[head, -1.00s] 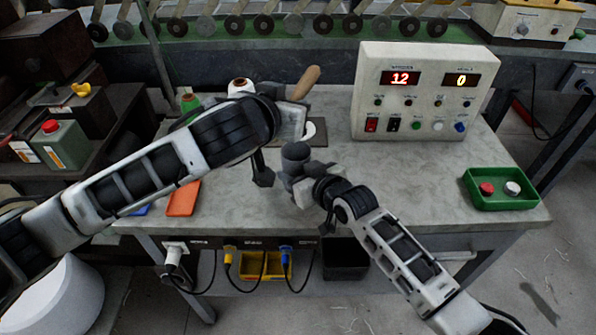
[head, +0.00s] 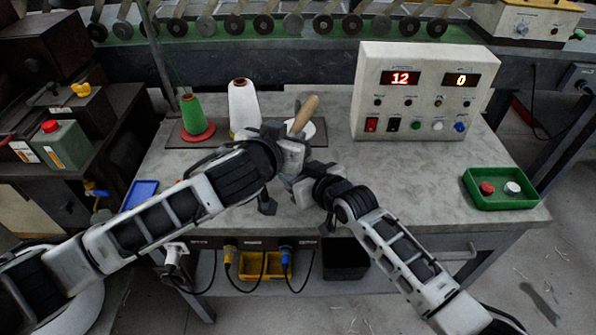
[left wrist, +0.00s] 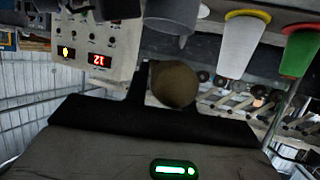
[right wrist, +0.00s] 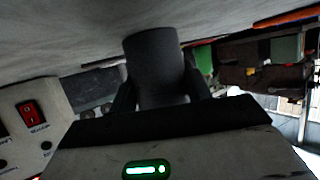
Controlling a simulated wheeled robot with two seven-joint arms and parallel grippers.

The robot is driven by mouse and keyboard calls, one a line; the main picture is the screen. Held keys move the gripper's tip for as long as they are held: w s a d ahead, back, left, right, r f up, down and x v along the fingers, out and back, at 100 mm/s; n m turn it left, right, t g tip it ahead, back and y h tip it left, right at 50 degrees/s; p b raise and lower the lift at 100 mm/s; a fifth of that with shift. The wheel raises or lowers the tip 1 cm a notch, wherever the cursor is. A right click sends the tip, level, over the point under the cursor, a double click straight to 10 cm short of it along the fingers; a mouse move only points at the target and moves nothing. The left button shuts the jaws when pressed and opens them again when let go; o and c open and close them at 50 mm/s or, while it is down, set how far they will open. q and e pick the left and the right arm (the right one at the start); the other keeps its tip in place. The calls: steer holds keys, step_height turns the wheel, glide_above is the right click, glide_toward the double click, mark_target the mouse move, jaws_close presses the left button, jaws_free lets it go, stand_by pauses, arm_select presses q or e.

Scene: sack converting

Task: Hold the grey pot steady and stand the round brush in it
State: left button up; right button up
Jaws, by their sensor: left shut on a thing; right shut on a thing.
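The round brush shows its wooden handle (head: 304,114) in the head view, tilted up to the right. My left gripper (head: 292,150) is shut on it, and the handle's round end (left wrist: 172,85) shows between the fingers in the left wrist view. The brush head is hidden. The grey pot (right wrist: 155,65) is between the fingers of my right gripper (head: 298,183), which is shut on it. In the head view the left gripper, just above and behind the right one, mostly hides the pot. I cannot tell whether the brush is inside the pot.
A white cone (head: 243,106) and a green cone (head: 193,115) of thread stand at the back left of the table. A control box (head: 425,92) stands at the back right, and a green tray (head: 502,202) lies at the right edge. The table's right half is mostly clear.

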arm_select(q)
steer(key=shift+f, duration=0.85)
steer(key=o, duration=1.1)
steer(key=v, duration=1.2)
steer(key=shift+a, duration=0.1)
